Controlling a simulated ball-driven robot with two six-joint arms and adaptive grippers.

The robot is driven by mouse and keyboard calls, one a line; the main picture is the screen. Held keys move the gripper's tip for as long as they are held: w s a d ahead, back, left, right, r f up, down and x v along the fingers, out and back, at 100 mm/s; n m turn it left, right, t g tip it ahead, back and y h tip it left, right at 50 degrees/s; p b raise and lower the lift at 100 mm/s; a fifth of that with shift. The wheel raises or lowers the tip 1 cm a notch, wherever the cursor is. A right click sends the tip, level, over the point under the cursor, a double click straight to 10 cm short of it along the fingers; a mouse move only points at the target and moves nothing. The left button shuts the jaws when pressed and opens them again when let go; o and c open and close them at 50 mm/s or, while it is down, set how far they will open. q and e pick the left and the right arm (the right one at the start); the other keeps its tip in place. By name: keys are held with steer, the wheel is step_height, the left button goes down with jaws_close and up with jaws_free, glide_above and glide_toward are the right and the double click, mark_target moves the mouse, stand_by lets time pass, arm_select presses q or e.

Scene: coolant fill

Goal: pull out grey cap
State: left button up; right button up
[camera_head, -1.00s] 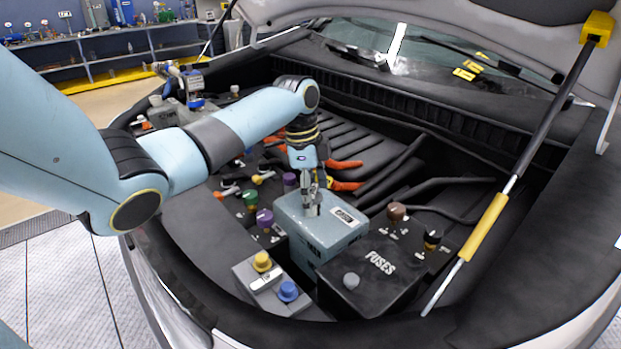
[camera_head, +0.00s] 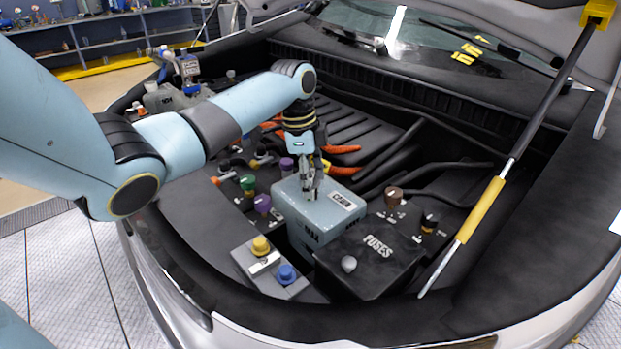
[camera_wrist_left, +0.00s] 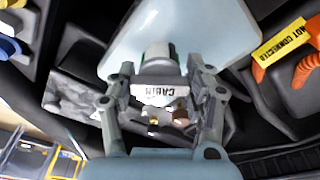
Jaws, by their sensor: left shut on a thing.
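My left gripper (camera_head: 312,192) points down onto the top of a light blue-grey box (camera_head: 322,218) with a white CABIN label. In the left wrist view the two fingers (camera_wrist_left: 159,66) close from both sides on a small grey cap (camera_wrist_left: 158,54) at the box. The fingers mostly hide this cap in the head view. I cannot tell whether it is still seated in the box. Another grey knob (camera_head: 348,264) stands on the black FUSES box (camera_head: 385,262) and nothing touches it. My right gripper is not in view.
Yellow (camera_head: 260,245) and blue (camera_head: 286,274) caps sit on a grey block at the front left. Purple (camera_head: 263,204), green (camera_head: 248,184), brown (camera_head: 394,196) and black (camera_head: 430,219) caps stand around the box. The hood strut (camera_head: 482,210) slants up on the right.

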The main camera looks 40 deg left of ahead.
arm_select(q)
steer(key=shift+n+p, duration=0.9)
steer(key=shift+p, duration=0.2)
steer(key=shift+n+p, duration=0.5)
steer(key=shift+p, duration=0.1)
steer(key=shift+n, duration=0.3)
steer(key=shift+n+y+p, duration=0.3)
steer(key=shift+n+p, duration=0.4)
steer(key=shift+p, duration=0.3)
steer(key=shift+n+p, duration=0.6)
steer(key=shift+n+t, duration=0.3)
steer(key=shift+n+y+p, duration=0.3)
steer(key=shift+n+p, duration=1.1)
steer(key=shift+r+p, duration=0.4)
steer(key=shift+p, duration=0.05)
